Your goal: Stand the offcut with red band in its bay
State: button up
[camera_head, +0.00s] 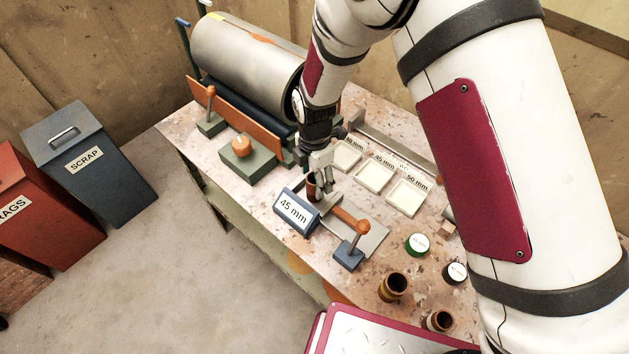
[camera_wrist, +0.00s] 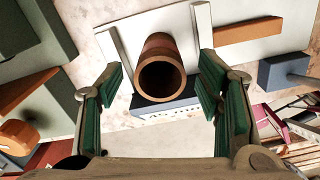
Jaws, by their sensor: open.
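A short reddish-brown pipe offcut (camera_wrist: 160,48) with a dark bore stands on a pale plate, seen nearly end-on in the wrist view. In the head view this offcut (camera_head: 312,187) shows partly behind my gripper (camera_head: 322,176), beside the blue 45 mm block (camera_head: 297,212). I cannot make out a separate red band on it. In the wrist view my gripper (camera_wrist: 161,82) is open, with one green-padded finger on each side of the offcut and gaps between. Three white square bays stand behind; the middle one (camera_head: 374,176) is labelled 45 mm, the right one (camera_head: 407,197) 50 mm.
An orange-handled clamp on a blue block (camera_head: 348,254) stands right of the offcut. Two more brown offcuts (camera_head: 392,287) (camera_head: 438,320) and green and dark lidded pots (camera_head: 417,243) (camera_head: 455,273) are at front right. A large metal roller (camera_head: 245,65) and green block (camera_head: 245,160) lie left.

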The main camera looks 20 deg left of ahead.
notch_tip(320, 180, up, 10)
jog(key=shift+f, duration=0.2)
dwell(0.5)
